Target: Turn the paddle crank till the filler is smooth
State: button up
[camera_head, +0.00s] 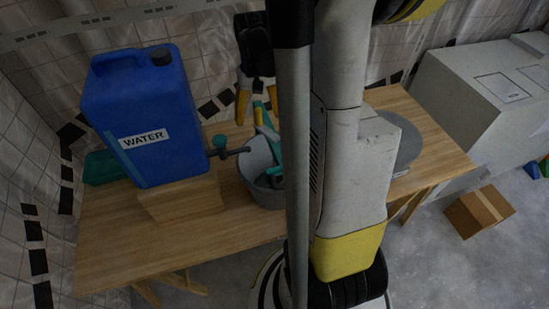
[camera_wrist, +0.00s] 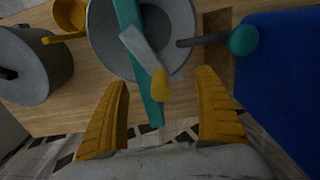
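The grey bucket (camera_head: 258,155) stands on the table below the tap, and it also shows in the wrist view (camera_wrist: 98,30). A teal bar (camera_wrist: 128,15) lies across its rim. On the bar is a grey crank arm (camera_wrist: 138,47) with a yellow knob (camera_wrist: 160,86) at its end. A teal part shows in the bucket in the head view. My gripper (camera_head: 258,107) is open above the bucket's far side. In the wrist view, the knob appears between its spread yellow fingers (camera_wrist: 163,78), touching neither. The filler surface is mostly hidden and too dark to judge.
A blue water jug (camera_head: 143,105) sits on a wooden block (camera_head: 182,203), its tap (camera_head: 220,147) reaching over the bucket. A grey container (camera_wrist: 40,75) and a yellow cup (camera_wrist: 70,16) stand on the table (camera_head: 110,243). A cardboard box (camera_head: 480,210) lies on the floor.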

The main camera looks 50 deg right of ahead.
jog(key=shift+o, duration=0.2)
notch_tip(320, 180, up, 9)
jog(key=p, duration=0.7)
jog(key=shift+s, duration=0.1)
dwell(0.5)
